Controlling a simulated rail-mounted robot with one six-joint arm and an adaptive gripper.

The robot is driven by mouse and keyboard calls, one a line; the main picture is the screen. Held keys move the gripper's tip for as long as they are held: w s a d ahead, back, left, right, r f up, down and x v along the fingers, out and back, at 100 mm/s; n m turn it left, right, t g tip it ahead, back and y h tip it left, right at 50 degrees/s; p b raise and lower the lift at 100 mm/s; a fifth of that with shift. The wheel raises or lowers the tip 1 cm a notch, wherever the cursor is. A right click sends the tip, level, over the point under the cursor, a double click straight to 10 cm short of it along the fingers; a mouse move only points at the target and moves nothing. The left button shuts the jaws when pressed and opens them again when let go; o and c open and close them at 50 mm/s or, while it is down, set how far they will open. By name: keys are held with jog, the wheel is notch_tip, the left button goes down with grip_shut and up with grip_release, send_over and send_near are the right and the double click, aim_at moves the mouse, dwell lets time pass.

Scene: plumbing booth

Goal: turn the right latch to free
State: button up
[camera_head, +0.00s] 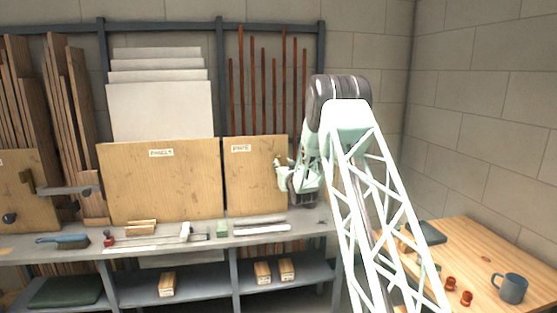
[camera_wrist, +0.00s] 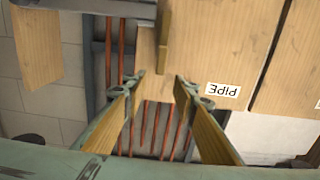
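The right latch (camera_wrist: 164,42) is a narrow tan bar on the edge of the PIPE panel (camera_wrist: 230,50). It stands upright in the wrist view, which shows the panel's label upside down. My gripper (camera_wrist: 160,76) is open, its two tan-padded fingers spread, with the latch's end in line with the gap between the tips. I cannot tell whether they touch or how far apart they are in depth. In the head view my gripper (camera_head: 281,172) is at the right edge of the PIPE panel (camera_head: 250,185); there the latch cannot be told clearly from my fingers.
The PANELS board (camera_head: 160,180) stands left of the PIPE panel. Red pipes (camera_head: 263,75) stand behind. The grey bench (camera_head: 265,238) below holds a brush (camera_head: 62,240), a green block (camera_head: 222,229) and pale bars. A wooden table (camera_head: 475,250) with a mug (camera_head: 510,288) is at right.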

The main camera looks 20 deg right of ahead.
aim_at(279, 158)
jog(key=shift+b+x, duration=0.6)
jog(key=shift+x, duration=4.55)
grip_shut()
